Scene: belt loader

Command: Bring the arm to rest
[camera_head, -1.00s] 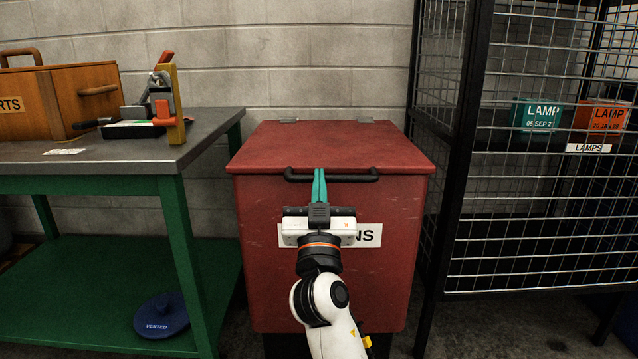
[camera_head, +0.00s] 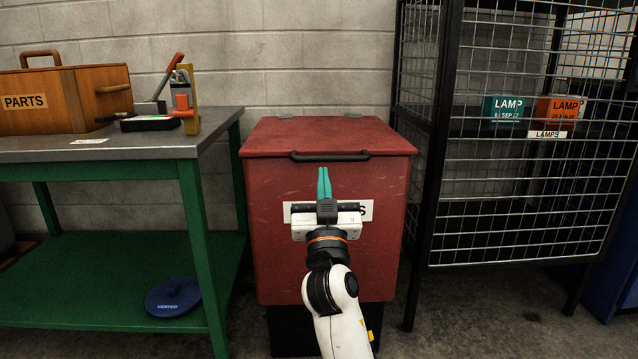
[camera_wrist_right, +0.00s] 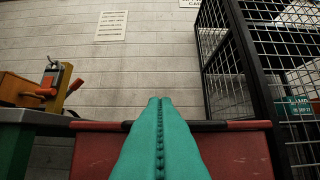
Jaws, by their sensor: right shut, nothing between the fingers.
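My right gripper (camera_head: 324,183) is shut and empty, its teal fingers pressed together and pointing forward. In the head view it appears in front of the red bin (camera_head: 392,235), below the bin's black handle (camera_head: 330,157). The gripper body covers most of the white label on the bin's front. In the right wrist view the shut fingers (camera_wrist_right: 160,140) fill the middle, with the red bin (camera_wrist_right: 95,150) behind them. The bin's lid is down. My left gripper is not in view.
A green workbench (camera_head: 190,250) stands at left, holding a wooden PARTS box (camera_head: 60,100) and a lever tool (camera_head: 185,100). A blue disc (camera_head: 172,297) lies on its lower shelf. A black wire cage (camera_head: 520,200) with teal (camera_head: 503,108) and orange (camera_head: 560,108) lamp boxes stands at right.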

